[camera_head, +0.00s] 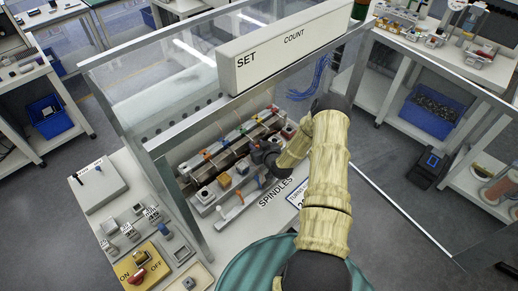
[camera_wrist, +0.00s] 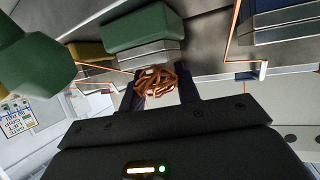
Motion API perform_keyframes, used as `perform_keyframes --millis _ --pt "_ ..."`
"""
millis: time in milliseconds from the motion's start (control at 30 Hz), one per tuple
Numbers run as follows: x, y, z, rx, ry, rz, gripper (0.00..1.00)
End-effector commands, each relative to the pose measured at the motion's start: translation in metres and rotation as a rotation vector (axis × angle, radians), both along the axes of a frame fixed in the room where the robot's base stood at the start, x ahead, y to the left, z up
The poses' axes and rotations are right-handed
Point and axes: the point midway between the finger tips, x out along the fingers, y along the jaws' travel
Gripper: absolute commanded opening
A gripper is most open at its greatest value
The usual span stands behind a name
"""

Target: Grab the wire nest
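The wire nest (camera_wrist: 160,80) is a tangled bundle of copper-coloured wire in the upper middle of the wrist view. My gripper (camera_wrist: 160,96) has its two dark fingers apart, one to the left and one to the right of the nest. The nest shows between and just beyond the fingertips; I cannot tell whether either finger touches it. In the head view my gripper end (camera_head: 265,155) is inside the clear-walled machine, over the row of spindles. The nest cannot be made out there.
Green blocks (camera_wrist: 140,25) stand close beyond the nest, and a large green part (camera_wrist: 35,55) is at left. Thin copper wires run nearby. The machine has a metal frame, clear panels and a "SET COUNT" beam (camera_head: 290,45). A yellow ON/OFF panel (camera_head: 148,268) is outside.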

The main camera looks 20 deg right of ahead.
Motion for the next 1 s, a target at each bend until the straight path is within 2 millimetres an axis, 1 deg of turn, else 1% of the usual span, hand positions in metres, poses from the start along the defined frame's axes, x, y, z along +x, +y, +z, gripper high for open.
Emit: perform_keyframes --millis 267,467,667,1000 --pt "0.000 0.000 0.000 0.000 0.000 0.000 0.11" --pt "0.000 0.000 0.009 -0.001 -0.001 0.000 0.11" --pt "0.001 0.000 0.032 -0.003 -0.003 0.001 0.11" --pt "0.001 0.000 0.083 -0.002 -0.003 0.001 0.11"
